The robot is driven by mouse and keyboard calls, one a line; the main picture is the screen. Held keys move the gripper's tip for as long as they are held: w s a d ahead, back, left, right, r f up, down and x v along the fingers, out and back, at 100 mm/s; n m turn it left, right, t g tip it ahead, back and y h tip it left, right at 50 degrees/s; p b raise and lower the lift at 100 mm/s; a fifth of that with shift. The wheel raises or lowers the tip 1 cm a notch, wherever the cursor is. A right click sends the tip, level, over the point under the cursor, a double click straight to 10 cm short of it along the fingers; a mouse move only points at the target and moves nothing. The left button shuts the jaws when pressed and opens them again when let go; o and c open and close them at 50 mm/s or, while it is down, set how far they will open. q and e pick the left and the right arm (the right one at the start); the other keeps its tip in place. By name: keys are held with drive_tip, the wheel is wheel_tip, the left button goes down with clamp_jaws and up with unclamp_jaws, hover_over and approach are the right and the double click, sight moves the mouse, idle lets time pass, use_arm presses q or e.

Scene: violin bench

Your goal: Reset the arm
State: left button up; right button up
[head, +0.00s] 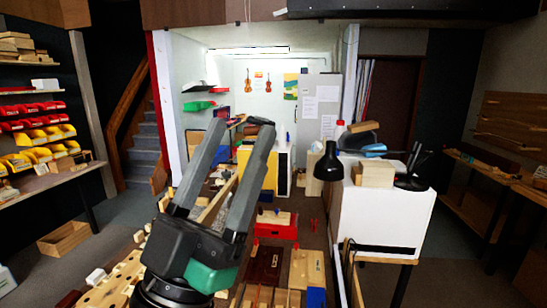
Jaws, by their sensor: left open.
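My left gripper (231,150) stands up large in the middle of the head view, its two dark grey fingers pointing up and spread apart. I see nothing held between the fingers; the bench and workshop behind show through the gap. The gripper hides part of the bench behind it. My right gripper is not in the head view.
A cluttered workbench lies behind and below the gripper, with a red box (276,231) and wooden boards (307,269). At right, a white cabinet (385,222) carries a black desk lamp (328,163) and a wooden block (373,174). Shelves of bins (40,135) line the left.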

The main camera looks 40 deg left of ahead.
use_arm(q)
drive_tip(key=d+h, duration=0.1)
drive_tip(key=h, duration=0.1)
drive_tip(key=d+m+h, duration=0.1)
drive_tip(key=d+h, duration=0.1)
drive_tip(key=d+m+h, duration=0.1)
drive_tip(key=d+h, duration=0.1)
drive_tip(key=h, duration=0.1)
drive_tip(key=shift+w+d+r+g, duration=0.1)
drive_tip(key=shift+w+r+g, duration=0.1)
drive_tip(key=shift+g, duration=0.1)
wheel_tip(320, 180, up, 32)
drive_tip(key=p, duration=3.2)
drive_tip(key=shift+r, duration=0.1)
